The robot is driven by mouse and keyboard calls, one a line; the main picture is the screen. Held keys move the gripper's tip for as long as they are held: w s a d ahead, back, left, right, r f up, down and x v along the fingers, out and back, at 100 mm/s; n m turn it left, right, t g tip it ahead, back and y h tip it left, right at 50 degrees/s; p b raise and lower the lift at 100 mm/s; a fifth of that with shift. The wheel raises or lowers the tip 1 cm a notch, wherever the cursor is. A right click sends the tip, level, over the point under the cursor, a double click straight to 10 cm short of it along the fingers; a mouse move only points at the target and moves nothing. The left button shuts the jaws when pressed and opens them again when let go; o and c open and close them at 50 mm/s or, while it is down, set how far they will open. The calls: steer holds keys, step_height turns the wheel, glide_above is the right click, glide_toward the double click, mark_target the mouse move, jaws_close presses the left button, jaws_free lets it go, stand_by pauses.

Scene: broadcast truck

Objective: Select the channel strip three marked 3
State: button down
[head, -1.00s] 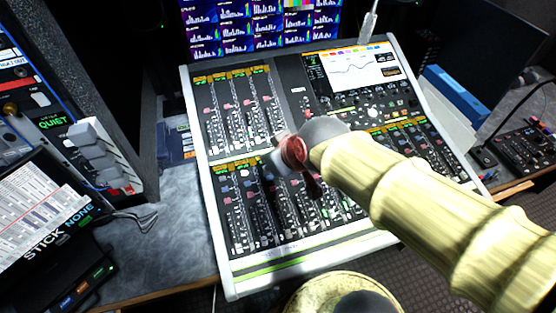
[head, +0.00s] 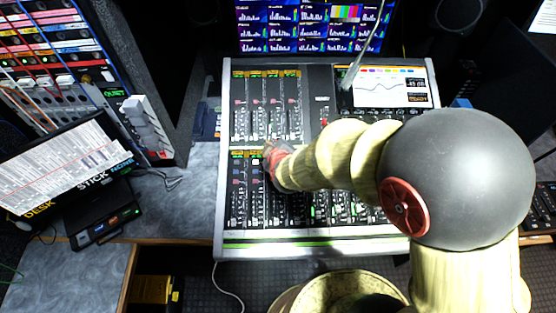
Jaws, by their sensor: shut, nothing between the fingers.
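The mixing console (head: 228,130) fills the middle of the head view, with a pale frame and banks of channel strips. An upper-left bank of strips (head: 266,106) shows fully, with orange-topped displays. A lower bank (head: 247,195) runs along the front, partly covered by my arm. The strip markings are too small to read, so I cannot tell which is marked 3. My gripper (head: 270,153) is shut and empty, over the console at the top of the lower bank's left part. It hides the strip tops beneath it. I cannot tell whether it touches the panel.
A monitor wall (head: 300,28) stands behind the console. The console's own screen (head: 388,85) is at its upper right. A tilted tablet (head: 65,165) and a rack of patch gear (head: 50,50) stand at left. Grey desk (head: 185,205) beside the console is mostly clear.

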steer(key=f+b, duration=0.5)
steer(key=w+f+b, duration=0.1)
steer(key=f+b, duration=0.1)
steer(key=shift+f, duration=0.25)
steer(key=shift+w+f+b, duration=0.15)
steer(key=shift+f+b, duration=0.35)
steer(key=shift+f, duration=0.1)
steer(key=shift+f, duration=0.1)
stand_by(1.0)
steer(key=shift+f, duration=0.3)
steer(key=shift+w+f+b, duration=0.1)
steer(key=shift+f+b, duration=0.25)
steer(key=shift+f, duration=0.05)
stand_by(0.7)
stand_by(0.4)
steer(key=shift+r+p, duration=0.8)
steer(key=shift+p, duration=0.1)
steer(key=shift+r, duration=0.1)
